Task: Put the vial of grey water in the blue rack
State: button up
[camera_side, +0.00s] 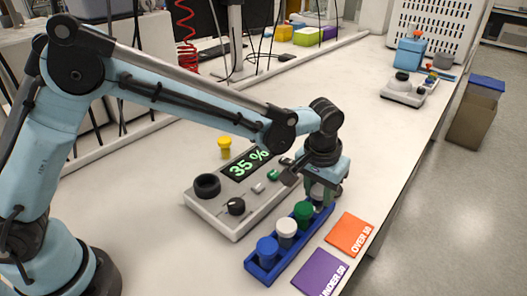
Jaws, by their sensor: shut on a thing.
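The blue rack (256,272) stands in the front middle of the bench. In it stand a blue-capped vial (267,248), a pale grey-white one (287,228) and a green-capped one (303,211), in a row. My gripper (320,194) points down at the rack's far end, just beyond the green-capped vial. It is shut on a vial with a grey top (317,192), mostly hidden by the fingers. I cannot tell whether that vial's base is seated in the rack or just above it. Which vial holds grey water cannot be read here.
A device (228,222) showing "35 %", with an empty-looking dark round holder (207,186) and a knob, stands left of the rack. A yellow-capped item (225,146) is behind it. Orange (350,235) and purple (320,274) cards lie right of the rack near the bench edge.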

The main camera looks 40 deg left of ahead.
jog(key=shift+f, duration=0.3)
dwell(0.4)
jog(key=o, duration=1.2)
jog(key=shift+o, duration=0.3)
jog(key=o, duration=0.4)
jog(key=shift+r, duration=3.5)
jog(key=shift+a+r, duration=0.1)
